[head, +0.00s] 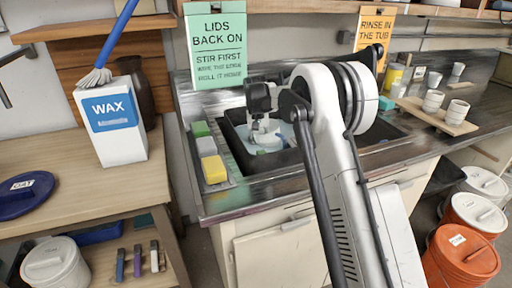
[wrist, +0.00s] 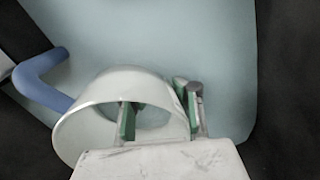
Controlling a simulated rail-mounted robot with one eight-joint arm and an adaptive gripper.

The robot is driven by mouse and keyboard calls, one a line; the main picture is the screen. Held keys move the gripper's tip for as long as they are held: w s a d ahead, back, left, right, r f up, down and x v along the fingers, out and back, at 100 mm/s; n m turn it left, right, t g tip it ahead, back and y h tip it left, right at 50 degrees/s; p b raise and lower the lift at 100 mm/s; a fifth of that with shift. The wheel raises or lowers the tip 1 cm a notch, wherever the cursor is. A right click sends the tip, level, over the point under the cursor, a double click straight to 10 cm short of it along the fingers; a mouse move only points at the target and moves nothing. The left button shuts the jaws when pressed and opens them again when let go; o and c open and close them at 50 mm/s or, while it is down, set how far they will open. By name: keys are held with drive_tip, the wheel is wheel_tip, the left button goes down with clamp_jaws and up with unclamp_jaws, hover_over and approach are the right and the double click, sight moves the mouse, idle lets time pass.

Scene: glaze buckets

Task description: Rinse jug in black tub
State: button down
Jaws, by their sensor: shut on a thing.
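The black tub (head: 236,152) sits in the dark counter, with pale water in it; in the wrist view the water (wrist: 190,40) lies between dark tub walls (wrist: 290,90). The white jug (wrist: 85,125) is low over or in the water, its round mouth tilted toward the wrist camera. A blue curved handle (wrist: 38,82) shows at its left. My gripper (wrist: 158,100) is shut on the jug's wall, one green-padded finger inside the mouth and one outside. In the head view my gripper (head: 265,128) is down in the tub; the jug is mostly hidden there.
Green, grey and yellow sponges (head: 213,168) lie left of the tub. A board with several cups (head: 436,116) stands on the right of the counter. A white WAX box (head: 112,125) with a brush stands on the left table. Lidded buckets (head: 462,257) stand on the floor at right.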

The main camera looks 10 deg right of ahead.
sight(262, 132)
drive_tip(key=shift+w+d+r, duration=0.15)
drive_tip(key=shift+w+d, duration=0.35)
drive_tip(key=shift+d, duration=0.15)
drive_tip(key=shift+a+r+p, duration=0.25)
drive_tip(key=shift+r+p, duration=0.35)
drive_tip(key=shift+r, duration=0.6)
wheel_tip(262, 132, up, 22)
drive_tip(key=p, duration=1)
drive_tip(key=shift+a+f, duration=0.15)
drive_tip(key=shift+f, duration=0.1)
